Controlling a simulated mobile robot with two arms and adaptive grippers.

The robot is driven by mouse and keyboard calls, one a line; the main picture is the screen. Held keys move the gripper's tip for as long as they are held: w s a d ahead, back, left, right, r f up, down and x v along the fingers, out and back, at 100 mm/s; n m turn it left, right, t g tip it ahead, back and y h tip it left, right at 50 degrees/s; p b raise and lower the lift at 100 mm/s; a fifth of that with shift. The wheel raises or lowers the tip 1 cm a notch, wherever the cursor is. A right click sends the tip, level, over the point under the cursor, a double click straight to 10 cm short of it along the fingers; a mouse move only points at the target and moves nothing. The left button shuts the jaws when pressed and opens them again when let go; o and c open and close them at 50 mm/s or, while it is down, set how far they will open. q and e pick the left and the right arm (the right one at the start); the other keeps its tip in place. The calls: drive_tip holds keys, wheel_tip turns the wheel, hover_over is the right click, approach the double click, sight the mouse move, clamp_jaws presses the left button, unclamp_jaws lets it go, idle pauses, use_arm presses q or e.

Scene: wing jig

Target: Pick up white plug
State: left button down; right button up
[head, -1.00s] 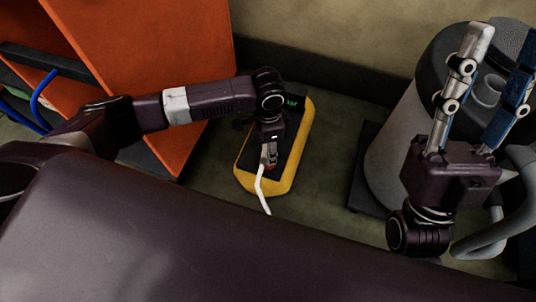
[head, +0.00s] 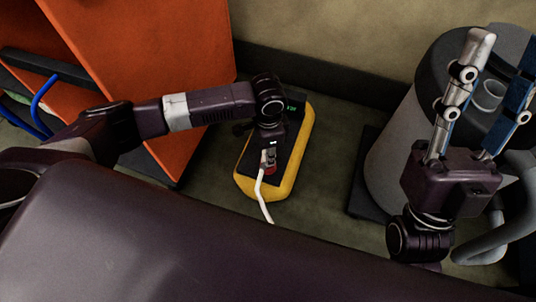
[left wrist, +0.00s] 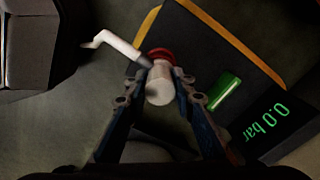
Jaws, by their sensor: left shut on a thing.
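The white plug (left wrist: 159,88) is a short pale cylinder between the fingers of my left gripper (left wrist: 160,95) in the left wrist view. The gripper is shut on it. A red ring (left wrist: 160,54) sits right behind the plug, and a white bent hose (left wrist: 112,44) runs off beside it. I cannot tell whether the plug is seated in the ring. In the head view my left gripper (head: 269,156) is over the yellow-and-black device (head: 293,170), with the white hose (head: 263,200) hanging towards the front. My right gripper (head: 500,65) is open and empty, pointing up at the right.
The device's green display (left wrist: 267,121) reads 0.0 bar, with a green bar (left wrist: 225,92) beside it. A grey vacuum-like drum (head: 395,140) with a hose stands at the right. An orange cabinet (head: 160,70) stands at the left. Floor shows between drum and device.

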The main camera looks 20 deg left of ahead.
use_arm(q)
wheel_tip(320, 180, up, 4)
drive_tip(key=shift+r+p, duration=0.2)
drive_tip(key=shift+p, duration=0.8)
wheel_tip(320, 180, up, 5)
drive_tip(key=shift+w+f+p, duration=0.1)
drive_tip(key=shift+f+p, duration=0.05)
drive_tip(key=shift+p, duration=0.9)
use_arm(e)
drive_tip(key=w+a+f+g+h, duration=0.1)
drive_tip(key=w+f+g+h, duration=0.2)
drive_tip(key=w+f+g, duration=0.85)
wheel_tip(320, 180, down, 14)
drive_tip(key=d+g+h+p, duration=0.2)
drive_tip(key=g, duration=0.2)
drive_tip(key=shift+s+d+f+m+g+h+p, duration=0.25)
drive_tip(key=shift+s+d+f+g+h+p, duration=0.85)
drive_tip(key=shift+s+f+g, duration=2.65)
drive_tip(key=shift+s+d+f+m+g+h+p, duration=0.4)
drive_tip(key=shift+s+d+f+g+p, duration=1.55)
drive_tip(key=shift+s, duration=3.55)
use_arm(q)
wheel_tip(320, 180, up, 14)
drive_tip(key=p, duration=0.1)
drive_tip(key=shift+p, duration=0.3)
use_arm(e)
drive_tip(key=x, duration=0.6)
drive_tip(key=shift+a+f, duration=0.25)
drive_tip(key=shift+f, duration=0.05)
drive_tip(key=shift+t, duration=0.25)
